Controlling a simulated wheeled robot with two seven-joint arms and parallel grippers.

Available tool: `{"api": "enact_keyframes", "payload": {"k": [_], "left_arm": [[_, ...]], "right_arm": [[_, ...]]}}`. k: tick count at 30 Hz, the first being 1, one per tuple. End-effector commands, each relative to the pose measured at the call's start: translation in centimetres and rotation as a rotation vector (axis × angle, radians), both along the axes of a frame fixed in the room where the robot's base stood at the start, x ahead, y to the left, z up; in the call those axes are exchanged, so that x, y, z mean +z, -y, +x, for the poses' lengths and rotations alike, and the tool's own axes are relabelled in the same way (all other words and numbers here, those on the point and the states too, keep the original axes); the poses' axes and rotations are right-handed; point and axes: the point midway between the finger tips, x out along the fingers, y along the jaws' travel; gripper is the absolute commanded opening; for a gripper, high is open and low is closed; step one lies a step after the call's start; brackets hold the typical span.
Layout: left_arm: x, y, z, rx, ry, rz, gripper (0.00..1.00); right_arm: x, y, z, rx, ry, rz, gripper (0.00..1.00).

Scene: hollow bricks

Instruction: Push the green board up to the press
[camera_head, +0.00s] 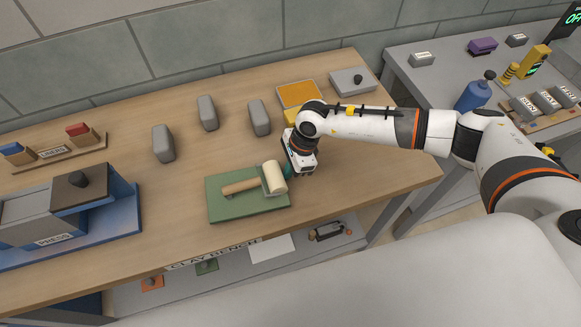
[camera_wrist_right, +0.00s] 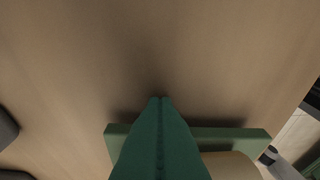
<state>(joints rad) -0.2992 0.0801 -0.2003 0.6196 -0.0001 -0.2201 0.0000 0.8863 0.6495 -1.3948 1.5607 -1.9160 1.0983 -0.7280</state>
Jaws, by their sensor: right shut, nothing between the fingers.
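The green board (camera_head: 221,207) lies flat on the wooden bench, right of the press, and bears a mallet (camera_head: 272,178) with a pale head and wooden handle. The blue and grey press (camera_head: 100,222) stands at the left, with a wide bare gap between it and the board. My right gripper (camera_head: 288,170) is shut and empty at the board's right end. In the right wrist view its green fingers (camera_wrist_right: 160,100) overlap the board (camera_wrist_right: 235,134); I cannot tell whether they touch it. My left gripper is not in view.
Several grey blocks (camera_head: 163,143) stand behind the board on the bench (camera_head: 330,190). An orange-topped tray (camera_head: 299,95) and a grey lidded box (camera_head: 352,82) are at the back right. A rack (camera_head: 58,152) labelled LINERS stands at the back left.

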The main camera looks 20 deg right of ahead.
Motion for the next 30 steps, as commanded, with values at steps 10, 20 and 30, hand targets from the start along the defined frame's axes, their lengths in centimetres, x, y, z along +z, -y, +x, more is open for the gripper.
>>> {"api": "enact_keyframes", "payload": {"k": [10,20,30], "left_arm": [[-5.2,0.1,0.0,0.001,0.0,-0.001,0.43],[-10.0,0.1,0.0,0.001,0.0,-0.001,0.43],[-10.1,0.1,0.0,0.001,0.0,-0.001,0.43]], "right_arm": [[-0.8,-8.0,-0.2,0.01,0.004,0.008,0.0],[-0.4,-15.2,-0.3,0.004,0.003,0.004,0.0],[0.1,-16.1,-0.3,0.001,0.0,0.001,0.0]]}}
